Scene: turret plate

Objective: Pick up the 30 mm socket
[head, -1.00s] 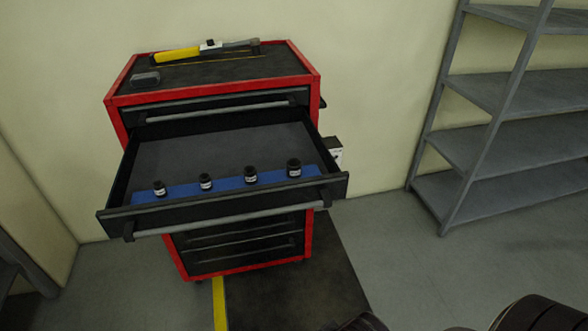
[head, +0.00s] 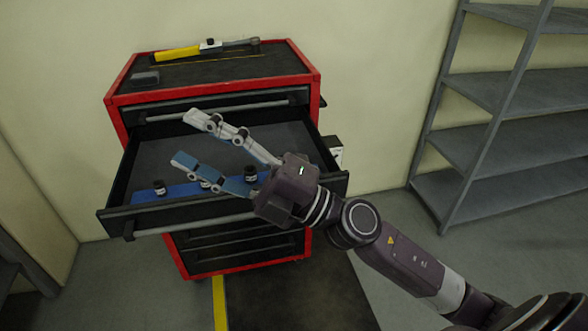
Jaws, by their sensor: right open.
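The open drawer (head: 126,180) of the red tool cabinet holds a blue strip (head: 183,191) with small black sockets standing on it in a row. The left socket (head: 160,187) shows clearly. A second socket (head: 205,183) is partly covered by my lower finger, and a third socket (head: 250,174) shows between the fingers near the palm. A fourth, at the right end, is hidden behind my gripper. The size labels are too small to read, so I cannot tell which is the 30 mm one. My right gripper (head: 187,138) is open and empty, its fingers spread over the drawer.
A yellow-handled tool (head: 178,54) and a small dark object (head: 145,78) lie on the cabinet top (head: 215,70). Grey shelves (head: 520,110) stand at the right. The drawer's front edge and side walls surround the sockets.

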